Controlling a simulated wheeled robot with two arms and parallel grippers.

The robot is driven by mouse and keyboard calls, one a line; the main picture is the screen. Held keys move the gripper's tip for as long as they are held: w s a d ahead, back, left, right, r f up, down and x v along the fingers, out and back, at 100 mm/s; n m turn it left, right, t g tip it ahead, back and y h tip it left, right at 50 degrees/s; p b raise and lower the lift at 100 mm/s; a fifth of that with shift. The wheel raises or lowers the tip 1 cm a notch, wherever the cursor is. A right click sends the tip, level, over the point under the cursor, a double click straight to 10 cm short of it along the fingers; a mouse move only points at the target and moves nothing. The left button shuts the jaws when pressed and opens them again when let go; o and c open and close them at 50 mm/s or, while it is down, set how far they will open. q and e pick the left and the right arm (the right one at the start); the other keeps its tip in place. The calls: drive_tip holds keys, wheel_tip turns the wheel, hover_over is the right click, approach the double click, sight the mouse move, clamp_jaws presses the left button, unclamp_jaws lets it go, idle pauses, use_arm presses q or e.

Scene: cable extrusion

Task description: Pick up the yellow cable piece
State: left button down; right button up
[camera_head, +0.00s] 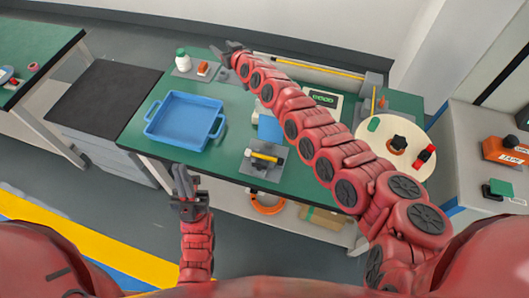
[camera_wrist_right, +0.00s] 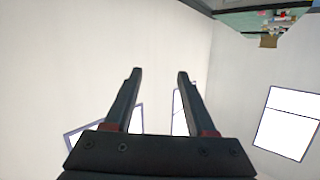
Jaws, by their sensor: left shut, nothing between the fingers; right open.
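A short yellow cable piece (camera_head: 264,157) lies across a small grey fixture (camera_head: 268,172) near the front edge of the green bench. A longer thin yellow strand (camera_head: 330,70) runs along the machine at the back of the bench. I cannot tell which of the two is the named piece. My left gripper (camera_head: 182,168) is shut and empty, in front of the bench.
A blue tray (camera_head: 187,121) sits on the bench's left part. A white bottle (camera_head: 182,60) and an orange block (camera_head: 203,69) stand behind it. A display (camera_head: 324,99) and a round cream disc (camera_head: 374,139) are on the right. My right arm stretches across the bench.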

drive_tip(key=s+a+n+g, duration=0.3)
drive_tip(key=s+a+g, duration=0.1)
drive_tip(key=n+g+h+p, duration=0.2)
drive_tip(key=n+g+h, duration=0.4)
drive_tip(key=g+h, duration=0.25)
hover_over(266, 156)
drive_tip(key=shift+y, duration=0.25)
drive_tip(key=f, duration=2.1)
drive_tip(key=shift+s+a+f, duration=0.25)
drive_tip(key=shift+s+a, duration=0.05)
drive_tip(key=shift+a, duration=0.05)
drive_tip(key=shift+w+f+p, duration=0.1)
drive_tip(key=shift+f+p, duration=0.2)
drive_tip(key=shift+f, duration=0.1)
drive_tip(key=f, duration=0.1)
drive_tip(key=f+p, duration=0.1)
drive_tip(key=f, duration=0.1)
drive_tip(key=shift+w+d+f, duration=0.15)
drive_tip(key=shift+w+f, duration=0.05)
drive_tip(key=shift+f, duration=0.05)
drive_tip(key=shift+d+f, duration=0.15)
drive_tip(key=shift+f, duration=0.25)
drive_tip(key=shift+c, duration=0.2)
